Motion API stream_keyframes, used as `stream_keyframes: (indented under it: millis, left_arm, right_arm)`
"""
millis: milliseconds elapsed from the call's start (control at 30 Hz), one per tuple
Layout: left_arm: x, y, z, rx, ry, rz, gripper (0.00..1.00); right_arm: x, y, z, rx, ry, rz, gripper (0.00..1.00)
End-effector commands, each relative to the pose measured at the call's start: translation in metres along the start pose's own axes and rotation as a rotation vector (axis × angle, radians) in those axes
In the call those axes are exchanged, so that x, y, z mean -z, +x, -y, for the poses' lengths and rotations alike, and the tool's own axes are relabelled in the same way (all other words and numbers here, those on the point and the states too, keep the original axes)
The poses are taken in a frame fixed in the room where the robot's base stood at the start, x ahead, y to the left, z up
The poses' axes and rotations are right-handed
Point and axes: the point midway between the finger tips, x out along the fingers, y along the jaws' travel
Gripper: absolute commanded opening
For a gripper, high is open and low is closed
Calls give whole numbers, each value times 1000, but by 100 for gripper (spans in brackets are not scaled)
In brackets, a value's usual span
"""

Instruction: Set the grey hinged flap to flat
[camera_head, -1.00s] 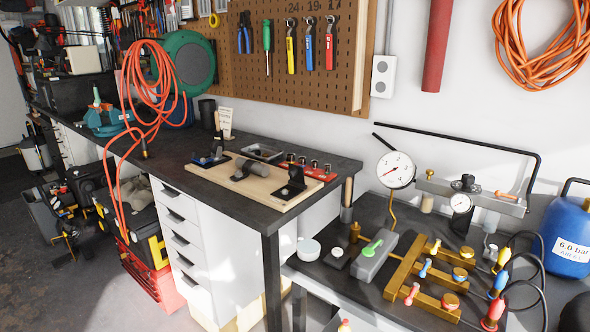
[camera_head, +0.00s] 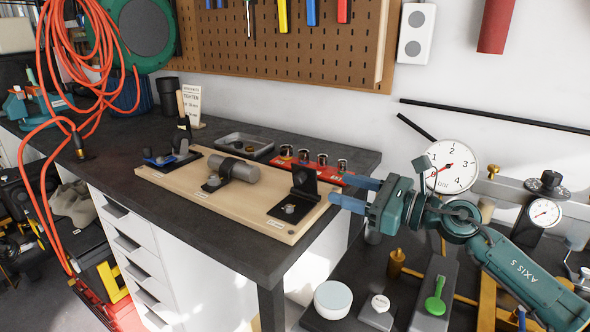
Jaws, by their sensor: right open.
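A wooden board (camera_head: 232,206) on the dark workbench carries several small fixtures. At its right end a dark grey flap (camera_head: 305,180) stands up from a black base plate (camera_head: 290,208) with a round knob; I take it as the hinged flap. Its hinge is too small to make out clearly. My right gripper (camera_head: 342,190) comes in from the right with its two blue fingers apart and empty. In the picture its fingertips are just right of the flap, at the board's right end; I see no contact. My left gripper is not in view.
A grey cylinder (camera_head: 238,170) and a blue-and-black fixture (camera_head: 160,158) share the board. Behind are a metal tray (camera_head: 243,145) and a red socket rail (camera_head: 320,171). A pressure gauge (camera_head: 452,167) and lower bench fittings stand at right. The bench front-left is clear.

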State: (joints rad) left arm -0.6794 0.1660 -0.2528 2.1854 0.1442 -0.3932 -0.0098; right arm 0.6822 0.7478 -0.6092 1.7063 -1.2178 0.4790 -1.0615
Motion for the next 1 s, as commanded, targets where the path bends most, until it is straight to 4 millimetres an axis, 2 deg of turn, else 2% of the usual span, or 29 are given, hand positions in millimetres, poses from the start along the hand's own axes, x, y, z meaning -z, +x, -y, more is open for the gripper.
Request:
stream_keyframes:
  millis: [167,333,500,633,800,1000]
  left_arm:
    - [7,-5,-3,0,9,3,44]
    - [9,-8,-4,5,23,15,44]
    - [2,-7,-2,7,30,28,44]
    - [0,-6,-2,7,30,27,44]
    - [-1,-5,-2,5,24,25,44]
    - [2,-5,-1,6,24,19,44]
  right_arm:
    - [-4,19,1,-2,-5,1,47]
    - [-5,54,0,-3,-3,3,47]
    - [-2,90,0,-2,-2,3,47]
    - [-1,111,-1,-2,-4,2,47]
    - [-1,127,0,0,-3,2,47]
    - [-1,131,0,0,-2,0,47]
